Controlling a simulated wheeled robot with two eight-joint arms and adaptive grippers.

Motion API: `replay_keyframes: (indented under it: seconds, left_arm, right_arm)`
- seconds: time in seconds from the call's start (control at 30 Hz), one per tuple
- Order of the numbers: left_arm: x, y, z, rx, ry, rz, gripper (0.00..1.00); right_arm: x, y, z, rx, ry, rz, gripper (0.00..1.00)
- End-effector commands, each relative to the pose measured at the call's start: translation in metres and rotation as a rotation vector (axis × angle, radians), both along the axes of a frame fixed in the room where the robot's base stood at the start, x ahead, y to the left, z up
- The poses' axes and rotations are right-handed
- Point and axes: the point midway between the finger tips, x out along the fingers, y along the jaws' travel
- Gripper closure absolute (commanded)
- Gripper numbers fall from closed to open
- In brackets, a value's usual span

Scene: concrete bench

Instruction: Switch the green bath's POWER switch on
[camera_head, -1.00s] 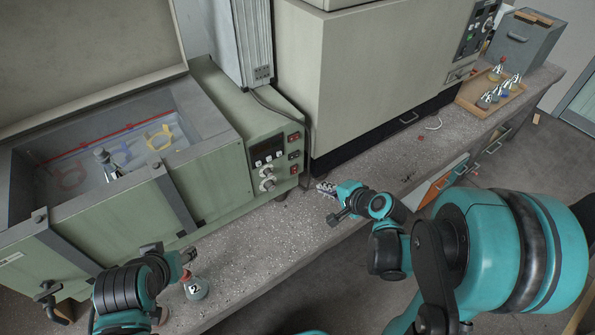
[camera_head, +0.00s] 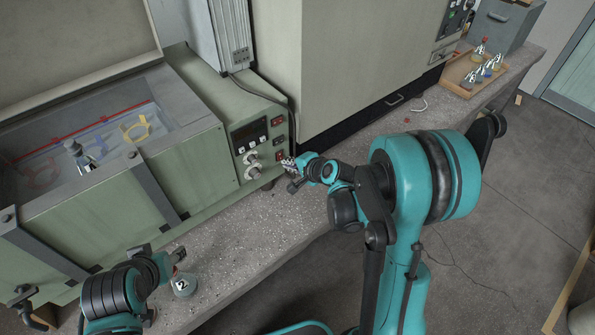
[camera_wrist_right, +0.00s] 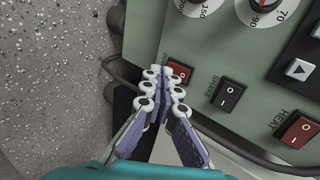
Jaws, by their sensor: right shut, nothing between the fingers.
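The green bath (camera_head: 205,150) stands at the left with its lid up.
A flask labelled 2 (camera_head: 184,285) stands on the bench just below my left gripper. Another flask (camera_head: 78,156) is inside the bath. Control knobs (camera_head: 252,165) sit beside the switches. A large beige oven (camera_head: 350,60) is to the right, with a wooden tray (camera_head: 462,84) of flasks beyond.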

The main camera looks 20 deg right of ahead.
Motion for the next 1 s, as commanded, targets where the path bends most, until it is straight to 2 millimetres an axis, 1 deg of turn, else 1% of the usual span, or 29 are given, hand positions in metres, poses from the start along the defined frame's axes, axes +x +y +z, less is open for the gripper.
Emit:
replay_keyframes:
  seconds: [0.1, 0.2, 0.5, 0.67, 1.0]
  left_arm:
    - [0.000, 0.000, -0.003, 0.000, 0.000, 0.000, 0.52]
    - [0.000, 0.000, -0.003, 0.000, 0.000, 0.000, 0.52]
    - [0.000, 0.000, -0.003, 0.000, 0.000, 0.000, 0.52]
    - [0.000, 0.000, -0.012, 0.000, 0.000, 0.000, 0.52]
    - [0.000, 0.000, -0.006, 0.000, 0.000, 0.000, 0.52]
  right_arm:
    - [0.009, 0.004, -0.001, 0.001, -0.001, 0.001, 1.00]
    - [0.012, 0.004, -0.001, 0.001, -0.001, -0.001, 1.00]
    - [0.012, 0.004, -0.001, 0.001, -0.001, -0.001, 1.00]
    - [0.018, 0.007, -0.007, 0.000, 0.000, 0.000, 1.00]
    - [0.018, 0.006, -0.001, 0.000, -0.001, 0.000, 1.00]
